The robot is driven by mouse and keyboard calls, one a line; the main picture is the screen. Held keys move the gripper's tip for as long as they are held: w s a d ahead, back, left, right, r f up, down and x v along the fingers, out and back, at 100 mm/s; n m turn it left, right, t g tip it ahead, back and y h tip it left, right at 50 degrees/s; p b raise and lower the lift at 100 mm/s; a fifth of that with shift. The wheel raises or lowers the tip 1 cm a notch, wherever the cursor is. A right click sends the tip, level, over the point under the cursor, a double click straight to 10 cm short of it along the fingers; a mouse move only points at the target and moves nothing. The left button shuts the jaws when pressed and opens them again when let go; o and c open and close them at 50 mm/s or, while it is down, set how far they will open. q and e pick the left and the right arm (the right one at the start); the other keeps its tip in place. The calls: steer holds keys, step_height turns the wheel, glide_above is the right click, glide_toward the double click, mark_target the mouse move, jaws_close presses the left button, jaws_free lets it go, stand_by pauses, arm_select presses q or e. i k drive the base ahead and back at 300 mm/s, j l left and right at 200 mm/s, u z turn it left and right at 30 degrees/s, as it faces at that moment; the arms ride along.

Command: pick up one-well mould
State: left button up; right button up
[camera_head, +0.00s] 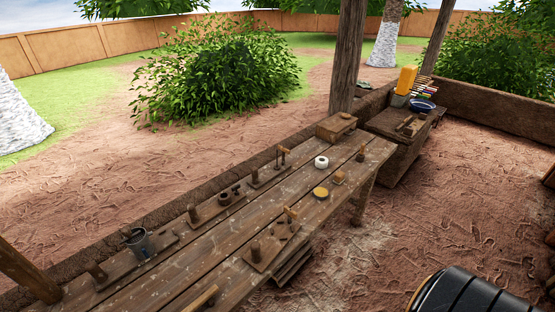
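I cannot tell which object is the one-well mould; the pieces on the long wooden table (185,262) are small at this distance. A wooden block or box (336,127) sits at the table's far end. A board with upright pegs (270,175) and another board with round dark pieces (215,205) lie along the back edge. A board with pegs (265,252) lies near the front edge. Neither of my grippers shows in the head view.
Wooden posts (348,55) rise behind.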

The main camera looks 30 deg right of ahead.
mark_target(321, 162)
steer(key=l+u, duration=0.35)
steer(key=l, duration=0.25)
steer(key=l+u, duration=0.3)
steer(key=l, duration=0.25)
steer(key=k+l+u, duration=0.1)
steer(key=l+u, duration=0.25)
steer(key=l, duration=0.25)
steer(key=k+l+u, duration=0.15)
steer(key=l+u, duration=0.2)
steer(key=l, duration=0.2)
steer(key=k+l, duration=0.15)
steer(key=l, duration=0.25)
steer(key=k+l, duration=0.15)
steer(key=l, duration=0.25)
steer(key=k+l, duration=0.15)
steer(key=l, duration=0.25)
steer(key=k+l+u, duration=0.1)
steer(key=l, duration=0.25)
steer(key=k+l, duration=0.2)
steer(key=l, duration=0.2)
steer(key=k+l, duration=0.15)
steer(key=l, duration=0.25)
steer(key=k+l, duration=0.15)
steer(key=l, duration=0.2)
steer(key=k+l+u, duration=0.1)
steer(key=l, duration=0.3)
steer(key=k, duration=0.05)
